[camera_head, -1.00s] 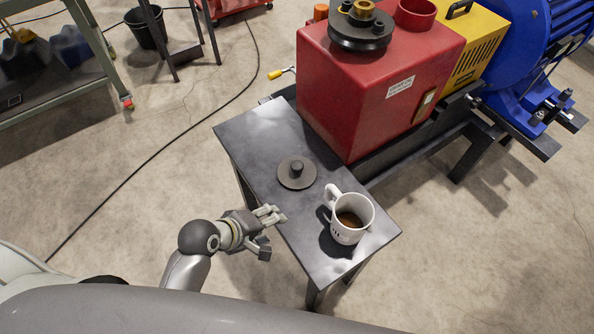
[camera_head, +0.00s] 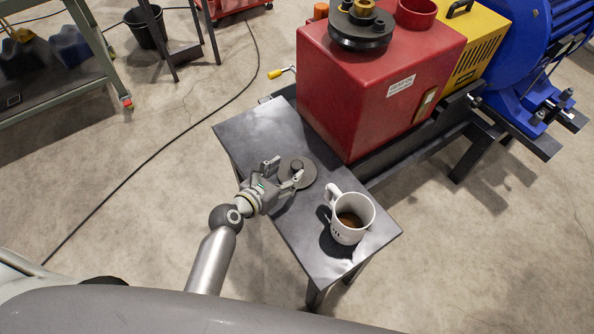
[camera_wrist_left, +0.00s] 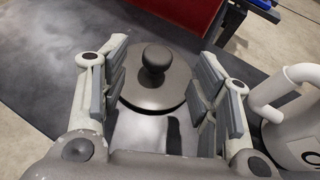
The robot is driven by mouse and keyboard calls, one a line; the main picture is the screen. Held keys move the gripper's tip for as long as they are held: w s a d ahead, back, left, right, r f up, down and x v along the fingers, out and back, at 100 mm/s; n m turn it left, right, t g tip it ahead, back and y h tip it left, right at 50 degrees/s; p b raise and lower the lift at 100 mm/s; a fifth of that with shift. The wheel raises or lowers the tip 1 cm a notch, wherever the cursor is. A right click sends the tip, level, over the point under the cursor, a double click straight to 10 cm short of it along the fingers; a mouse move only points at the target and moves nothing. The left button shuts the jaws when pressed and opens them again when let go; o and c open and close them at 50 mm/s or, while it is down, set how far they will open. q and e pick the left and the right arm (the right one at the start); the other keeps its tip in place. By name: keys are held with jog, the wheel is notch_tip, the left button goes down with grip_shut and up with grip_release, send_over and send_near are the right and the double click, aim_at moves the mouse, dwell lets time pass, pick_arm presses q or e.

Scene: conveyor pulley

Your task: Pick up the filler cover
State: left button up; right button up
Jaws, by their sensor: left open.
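The filler cover (camera_head: 302,174) is a dark grey round disc with a knob on top, lying flat on the small dark table (camera_head: 252,134). It also shows in the left wrist view (camera_wrist_left: 157,88), with its knob upright. My left gripper (camera_head: 284,173) is open, at the near left side of the cover. In the left wrist view the fingers (camera_wrist_left: 160,95) stand on either side of the knob, which lies a little beyond and between them. They appear apart from the knob. My right gripper does not show.
A white mug (camera_head: 346,228) with brown liquid stands on the table to the right of the cover, close to my gripper's right finger side in the left wrist view. A red gearbox (camera_head: 350,95) rises behind the table. The table's far left part is clear.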

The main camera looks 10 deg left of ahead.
aim_at(297, 165)
pick_arm(q)
jog(key=shift+f+b+x, duration=0.2)
jog(key=shift+b+x, duration=0.4)
jog(key=shift+x, duration=2.8)
jog(key=shift+s, duration=0.1)
jog(key=c, duration=1.2)
